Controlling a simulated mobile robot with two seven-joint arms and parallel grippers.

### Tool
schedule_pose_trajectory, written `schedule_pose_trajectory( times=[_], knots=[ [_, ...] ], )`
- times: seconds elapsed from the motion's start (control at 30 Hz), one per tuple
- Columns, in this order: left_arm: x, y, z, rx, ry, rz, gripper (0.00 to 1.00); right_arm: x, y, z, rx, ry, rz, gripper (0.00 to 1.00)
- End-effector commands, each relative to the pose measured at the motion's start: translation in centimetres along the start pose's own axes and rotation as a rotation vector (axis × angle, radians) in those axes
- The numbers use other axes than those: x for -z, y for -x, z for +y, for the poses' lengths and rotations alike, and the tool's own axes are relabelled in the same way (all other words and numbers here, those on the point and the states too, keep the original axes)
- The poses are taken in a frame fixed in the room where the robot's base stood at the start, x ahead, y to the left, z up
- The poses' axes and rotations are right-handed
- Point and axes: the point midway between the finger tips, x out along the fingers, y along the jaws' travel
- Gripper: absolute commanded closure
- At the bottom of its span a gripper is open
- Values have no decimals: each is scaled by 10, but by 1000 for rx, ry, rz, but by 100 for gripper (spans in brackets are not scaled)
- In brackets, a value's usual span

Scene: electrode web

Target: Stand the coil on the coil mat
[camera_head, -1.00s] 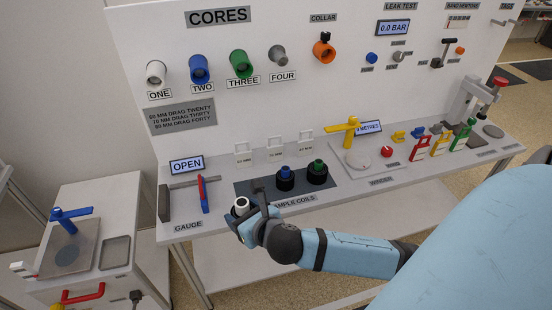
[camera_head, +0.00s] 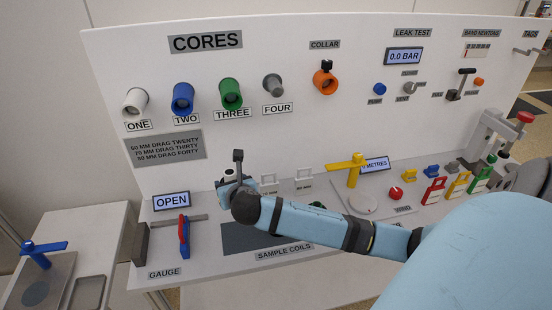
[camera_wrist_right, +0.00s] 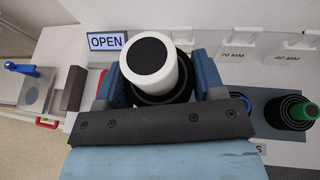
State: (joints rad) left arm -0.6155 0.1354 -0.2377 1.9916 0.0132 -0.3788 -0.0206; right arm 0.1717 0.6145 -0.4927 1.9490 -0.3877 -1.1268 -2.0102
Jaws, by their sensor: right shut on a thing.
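My right gripper (camera_head: 233,186) is shut on a black coil with a white core and holds it above the bench, near the back edge of the mat. In the wrist view the white core (camera_wrist_right: 150,64) and the black coil (camera_wrist_right: 165,97) sit between the fingers (camera_wrist_right: 158,92). The dark coil mat (camera_head: 240,236) lies on the bench behind the "SAMPLE COILS" label. A green-cored coil (camera_wrist_right: 292,110) stands on the mat in the wrist view; my arm mostly hides it in the head view. My left gripper is out of view.
A gauge with a red and blue lever (camera_head: 184,236) stands left of the mat. White size tags (camera_head: 303,180) stand behind it. A winder with a yellow handle (camera_head: 354,170) is to the right. The upright panel carries several cores, including a blue one (camera_head: 182,99).

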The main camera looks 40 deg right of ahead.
Motion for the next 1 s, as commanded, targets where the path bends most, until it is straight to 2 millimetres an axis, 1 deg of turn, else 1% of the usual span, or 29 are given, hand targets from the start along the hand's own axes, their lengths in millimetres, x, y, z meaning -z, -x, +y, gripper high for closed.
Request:
schedule_pose_trajectory(
  times=[0.03, 0.07, 0.17, 0.5, 0.63, 0.7, 0.87, 1.0],
  knots=[
    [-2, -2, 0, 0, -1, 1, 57, -1, -7, -3, 16, -9, -1, 68],
    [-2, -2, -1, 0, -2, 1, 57, 0, -10, -4, 22, -13, 0, 68],
    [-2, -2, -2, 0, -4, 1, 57, 14, -18, -6, 30, -16, 4, 68],
    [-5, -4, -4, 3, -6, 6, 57, 100, -52, -5, 29, -15, 5, 68],
    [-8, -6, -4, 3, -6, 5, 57, 125, -63, -5, 28, -16, 4, 68],
    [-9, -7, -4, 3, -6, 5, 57, 135, -67, -5, 28, -14, 2, 68],
    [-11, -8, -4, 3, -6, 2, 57, 144, -71, -5, 27, -15, 0, 68],
    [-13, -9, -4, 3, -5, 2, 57, 158, -77, -5, 27, -14, 2, 68]
  ],
)
